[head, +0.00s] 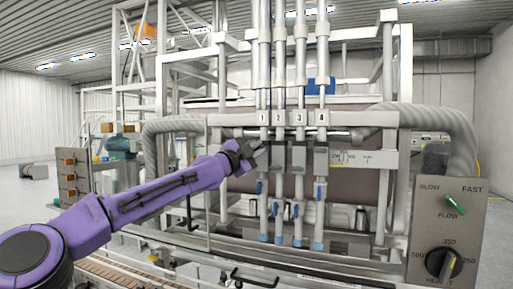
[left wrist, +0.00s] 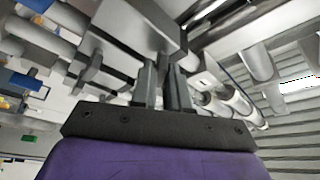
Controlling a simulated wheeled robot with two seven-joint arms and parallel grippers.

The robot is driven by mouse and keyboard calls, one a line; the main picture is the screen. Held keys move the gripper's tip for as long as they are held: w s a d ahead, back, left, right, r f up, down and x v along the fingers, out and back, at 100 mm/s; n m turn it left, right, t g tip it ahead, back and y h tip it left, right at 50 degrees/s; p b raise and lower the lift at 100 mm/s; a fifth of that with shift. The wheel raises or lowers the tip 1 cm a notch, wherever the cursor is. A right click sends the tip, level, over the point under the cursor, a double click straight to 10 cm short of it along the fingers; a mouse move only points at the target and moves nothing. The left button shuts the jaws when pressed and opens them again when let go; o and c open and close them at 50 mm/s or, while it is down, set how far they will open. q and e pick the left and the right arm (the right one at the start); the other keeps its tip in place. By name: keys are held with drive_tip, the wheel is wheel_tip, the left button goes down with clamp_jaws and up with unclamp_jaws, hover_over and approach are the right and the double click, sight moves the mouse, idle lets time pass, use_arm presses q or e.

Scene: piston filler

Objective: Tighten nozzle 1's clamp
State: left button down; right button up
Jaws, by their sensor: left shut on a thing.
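Several vertical nozzle tubes hang in a row from the machine, with number plates above. Nozzle 1 (head: 264,205) is the leftmost, below the plate marked 1 (head: 263,118). My left gripper (head: 258,149) is at nozzle 1, just below its plate, at clamp height. It covers most of nozzle 1's clamp in the head view. In the left wrist view, the two fingers (left wrist: 164,82) are close together, shut at a grey block (left wrist: 140,25), which appears to be part of the clamp. The exact grip point is hard to see. My right gripper is out of view.
The clamp of nozzle 2 (head: 279,157) is close to the right of my gripper. A thick grey hose (head: 175,125) arches behind my left arm. A panel with a green FLOW switch (head: 455,205) and a HEIGHT dial (head: 443,263) stands at right. A conveyor (head: 120,272) runs below.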

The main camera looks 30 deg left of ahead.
use_arm(q)
drive_tip(key=m+p, duration=0.2)
drive_tip(key=m+g+p, duration=0.1)
drive_tip(key=m+p, duration=0.1)
drive_tip(key=shift+r, duration=0.35)
drive_tip(key=shift+f+m+g+h+p, duration=0.15)
drive_tip(key=shift+m+g+p, duration=0.2)
drive_tip(key=shift+m+p, duration=0.35)
drive_tip(key=shift+f+m+g+h+p, duration=0.15)
drive_tip(key=shift+m+g+p, duration=0.3)
drive_tip(key=shift+m, duration=0.35)
drive_tip(key=c, duration=1.2)
unclamp_jaws()
